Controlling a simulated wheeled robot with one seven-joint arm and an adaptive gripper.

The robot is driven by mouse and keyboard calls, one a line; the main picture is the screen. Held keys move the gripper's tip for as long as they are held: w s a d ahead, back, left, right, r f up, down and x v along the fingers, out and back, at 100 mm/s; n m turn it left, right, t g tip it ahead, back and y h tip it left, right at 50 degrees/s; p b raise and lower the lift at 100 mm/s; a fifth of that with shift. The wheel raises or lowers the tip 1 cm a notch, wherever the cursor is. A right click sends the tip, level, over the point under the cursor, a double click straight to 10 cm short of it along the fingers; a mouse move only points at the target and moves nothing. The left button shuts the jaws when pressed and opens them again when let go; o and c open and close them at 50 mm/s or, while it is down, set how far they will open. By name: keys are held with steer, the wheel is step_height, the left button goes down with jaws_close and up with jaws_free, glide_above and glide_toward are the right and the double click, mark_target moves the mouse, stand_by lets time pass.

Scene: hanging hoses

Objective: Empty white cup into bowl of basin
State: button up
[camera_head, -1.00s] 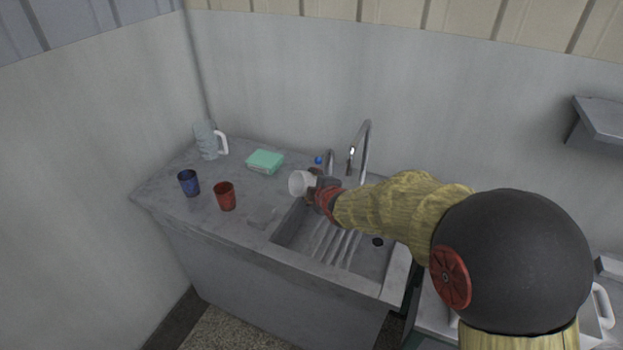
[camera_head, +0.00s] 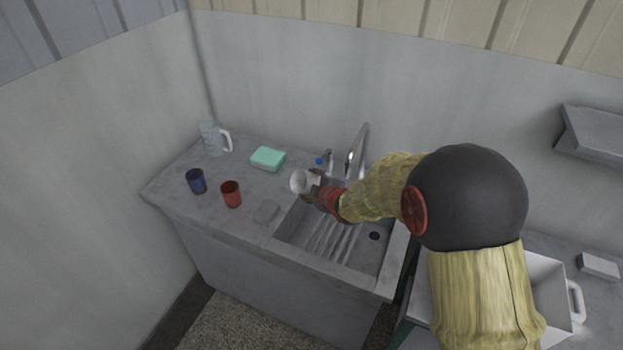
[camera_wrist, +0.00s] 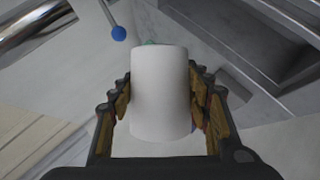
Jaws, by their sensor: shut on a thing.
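The white cup (camera_head: 300,181) is held by my gripper (camera_head: 316,187) above the left end of the basin. In the head view the cup lies tilted on its side, with its mouth toward the left. In the wrist view the cup (camera_wrist: 160,92) stands between the two fingers of my gripper (camera_wrist: 161,105), which press on its sides. I cannot see what is inside the cup. The basin (camera_head: 330,246) is sunk into the grey counter, with a ridged part at left and a bowl with a dark drain (camera_head: 375,236) at right.
A blue cup (camera_head: 196,181), a red cup (camera_head: 231,194), a clear pitcher (camera_head: 211,139) and a green sponge-like block (camera_head: 268,158) stand on the counter at left. The tap (camera_head: 357,155) rises behind the basin, close to my arm. A white bin (camera_head: 548,290) is at right.

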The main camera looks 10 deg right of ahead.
mark_target(309, 175)
steer(key=shift+s+a+r+m+g+y+p, duration=0.15)
steer(key=shift+r+m+y+p, duration=0.25)
steer(key=shift+p, duration=1.65)
steer(key=shift+w+a+r+m+g+y+p, duration=0.15)
steer(key=shift+r+m+y+p, duration=0.2)
steer(key=shift+p, duration=1.7)
steer(key=r+y+p, duration=0.1)
steer(key=p, duration=0.3)
steer(key=shift+s+m, duration=0.1)
steer(key=shift+m, duration=0.25)
steer(key=m+y+p, duration=0.1)
steer(key=p, duration=0.1)
steer(key=r+m+y+p, duration=0.1)
steer(key=p, duration=0.2)
steer(key=shift+a+r+g+p, duration=0.1)
steer(key=shift+r+g+p, duration=0.15)
steer(key=shift+g+p, duration=0.15)
steer(key=shift+a+r+m+y+p, duration=0.1)
steer(key=shift+r+m+y+p, duration=0.3)
steer(key=shift+m+y+p, duration=0.5)
steer(key=shift+s, duration=0.15)
